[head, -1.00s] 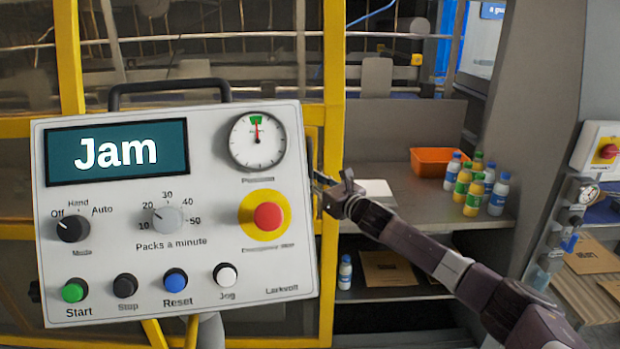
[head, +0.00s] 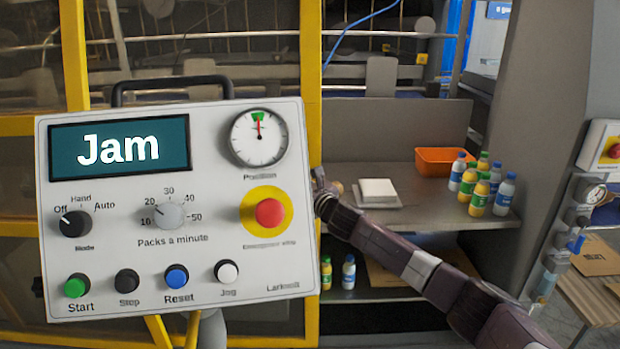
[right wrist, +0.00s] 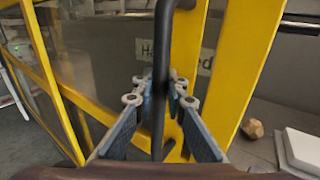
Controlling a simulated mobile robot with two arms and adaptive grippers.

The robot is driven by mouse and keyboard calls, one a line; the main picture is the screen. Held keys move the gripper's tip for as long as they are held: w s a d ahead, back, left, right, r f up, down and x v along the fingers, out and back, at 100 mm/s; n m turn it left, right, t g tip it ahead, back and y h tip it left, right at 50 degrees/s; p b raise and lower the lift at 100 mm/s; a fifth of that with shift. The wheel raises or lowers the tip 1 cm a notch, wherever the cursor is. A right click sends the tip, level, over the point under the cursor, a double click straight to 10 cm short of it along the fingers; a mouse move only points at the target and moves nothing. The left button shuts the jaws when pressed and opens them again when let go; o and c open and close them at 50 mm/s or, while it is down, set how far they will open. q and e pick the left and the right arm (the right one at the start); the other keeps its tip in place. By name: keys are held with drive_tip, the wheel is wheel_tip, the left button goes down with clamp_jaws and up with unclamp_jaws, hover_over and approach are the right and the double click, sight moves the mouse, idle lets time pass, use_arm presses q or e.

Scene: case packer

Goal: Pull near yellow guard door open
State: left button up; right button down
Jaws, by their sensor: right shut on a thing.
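The near guard door has a yellow frame (head: 311,60) and clear panels, and stands behind the control panel in the head view. In the right wrist view its yellow frame (right wrist: 185,45) carries an upright dark handle bar (right wrist: 160,110). My right gripper (right wrist: 160,88) is shut around this handle. A gap shows between the door's edge and another yellow post (right wrist: 250,75), so the door appears partly open. In the head view my right arm reaches in from the lower right, and its fingers are mostly hidden behind the panel. My left gripper is not in view.
The control panel (head: 215,245), reading "Jam", blocks much of the door in the head view. Right of the door is a grey shelf (head: 425,212) with a white block (head: 377,190), an orange bin (head: 440,160) and several bottles (head: 480,190). A brown lump (right wrist: 252,128) lies near the block.

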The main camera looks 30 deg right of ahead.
drive_tip(key=a, duration=0.1)
drive_tip(key=w, duration=0.1)
drive_tip(key=a, duration=0.1)
drive_tip(key=shift+w+a+f, duration=0.25)
drive_tip(key=shift+w+a, duration=0.05)
drive_tip(key=shift+a, duration=0.05)
drive_tip(key=c, duration=1.9)
unclamp_jaws()
drive_tip(key=shift+s+d+r, duration=0.25)
drive_tip(key=shift+s+d, duration=0.35)
drive_tip(key=shift+d, duration=0.2)
drive_tip(key=shift+c, duration=0.2)
drive_tip(key=s+d, duration=0.1)
drive_tip(key=s, duration=1)
drive_tip(key=shift+s+d, duration=0.15)
drive_tip(key=shift+s, duration=0.15)
